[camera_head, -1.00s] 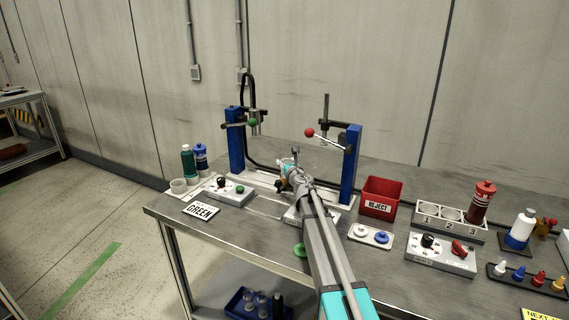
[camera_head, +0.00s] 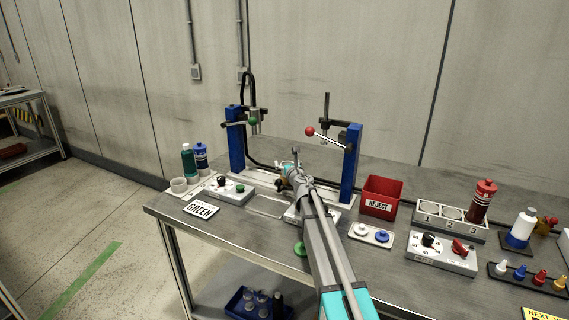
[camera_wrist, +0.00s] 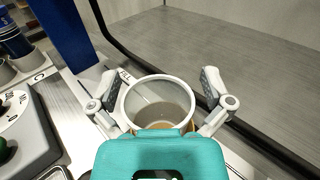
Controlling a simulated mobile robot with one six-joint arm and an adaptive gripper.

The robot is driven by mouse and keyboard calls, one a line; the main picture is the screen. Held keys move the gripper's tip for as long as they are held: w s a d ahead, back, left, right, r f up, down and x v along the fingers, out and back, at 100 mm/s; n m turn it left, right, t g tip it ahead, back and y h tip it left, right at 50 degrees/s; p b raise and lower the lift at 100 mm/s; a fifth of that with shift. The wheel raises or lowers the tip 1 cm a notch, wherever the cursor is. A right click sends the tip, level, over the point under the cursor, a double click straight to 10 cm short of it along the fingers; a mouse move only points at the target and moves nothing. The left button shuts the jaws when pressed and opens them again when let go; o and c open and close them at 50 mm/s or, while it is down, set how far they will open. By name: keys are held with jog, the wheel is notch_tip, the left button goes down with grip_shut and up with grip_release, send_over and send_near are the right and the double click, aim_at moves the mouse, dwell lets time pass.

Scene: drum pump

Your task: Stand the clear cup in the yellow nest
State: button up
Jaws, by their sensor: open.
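The clear cup (camera_wrist: 158,108) stands mouth up between my fingers in the wrist view, its round rim facing the camera. My gripper (camera_wrist: 160,85) is open, with one finger on each side of the cup and apart from its wall. A little yellow-orange (camera_wrist: 191,127) shows low beside the cup and a tan tone shows through its bottom. This looks like the yellow nest, but my gripper body hides most of it, so full seating cannot be told. In the head view my gripper (camera_head: 291,165) is between the blue posts, largely hiding cup and nest.
Blue posts (camera_head: 236,147) (camera_head: 351,165) flank my gripper, with a red-knobbed lever (camera_head: 325,138) at the right one. A grey switch box (camera_head: 228,191) is at left; a red reject bin (camera_head: 381,196) is at right. A black hose (camera_wrist: 130,55) runs behind the cup.

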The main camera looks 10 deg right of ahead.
jog(key=shift+r, duration=0.1)
jog(key=shift+r+p, duration=0.6)
jog(key=shift+p, duration=0.1)
jog(key=s+d, duration=0.2)
jog(key=s, duration=1)
jog(key=shift+f, duration=0.1)
